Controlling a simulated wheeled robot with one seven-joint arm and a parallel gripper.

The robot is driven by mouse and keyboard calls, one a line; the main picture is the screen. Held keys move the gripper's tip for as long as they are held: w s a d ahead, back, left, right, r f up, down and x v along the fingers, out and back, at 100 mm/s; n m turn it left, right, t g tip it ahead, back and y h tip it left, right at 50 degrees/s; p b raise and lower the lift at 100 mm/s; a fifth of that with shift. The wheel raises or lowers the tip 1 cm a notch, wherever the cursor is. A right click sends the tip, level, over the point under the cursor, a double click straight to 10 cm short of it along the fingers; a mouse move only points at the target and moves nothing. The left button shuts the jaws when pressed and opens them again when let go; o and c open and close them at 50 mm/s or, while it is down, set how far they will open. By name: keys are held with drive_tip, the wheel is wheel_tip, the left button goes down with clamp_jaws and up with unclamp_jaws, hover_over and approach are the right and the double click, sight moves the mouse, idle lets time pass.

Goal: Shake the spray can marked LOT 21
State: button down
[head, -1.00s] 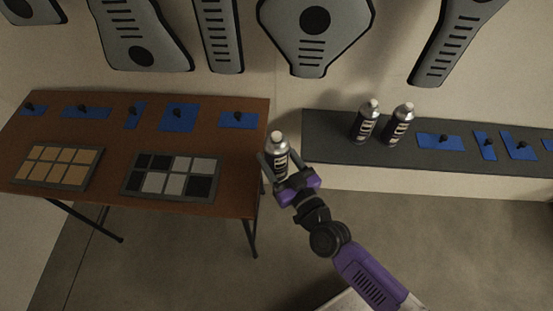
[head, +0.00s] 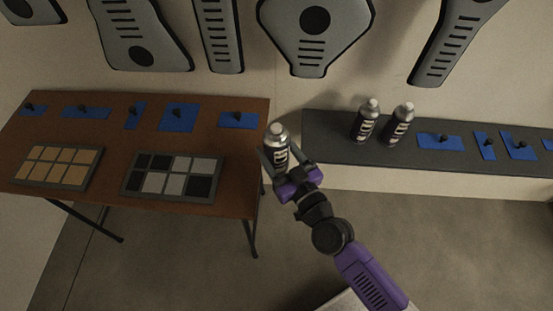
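My gripper (head: 279,168) is shut on a spray can (head: 277,149) with a silver top, a pale cap and a dark label. The can is roughly upright in the air, in front of the gap between the brown table and the grey shelf. Its lot marking is too small to read. Two similar spray cans stand on the grey shelf, a left one (head: 364,123) and a right one (head: 398,126). Their lot markings cannot be read either.
The brown table (head: 110,196) at left holds a tray of tan squares (head: 59,166), a tray of grey and black squares (head: 174,177) and several blue patches with dark knobs. The grey shelf (head: 318,138) holds more such patches. Grey panels hang on the wall.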

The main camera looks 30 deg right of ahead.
sight(276, 159)
wheel_tip(276, 159, down, 4)
drive_tip(key=shift+f, duration=0.25)
drive_tip(key=shift+d+r, duration=0.1)
drive_tip(key=shift+r, duration=0.25)
wheel_tip(276, 159, up, 5)
drive_tip(key=shift+r, duration=0.7)
drive_tip(key=shift+a+f, duration=0.2)
drive_tip(key=shift+f, duration=0.2)
wheel_tip(276, 159, down, 6)
drive_tip(key=shift+r, duration=0.15)
drive_tip(key=shift+f, duration=0.3)
drive_tip(key=shift+d, duration=0.1)
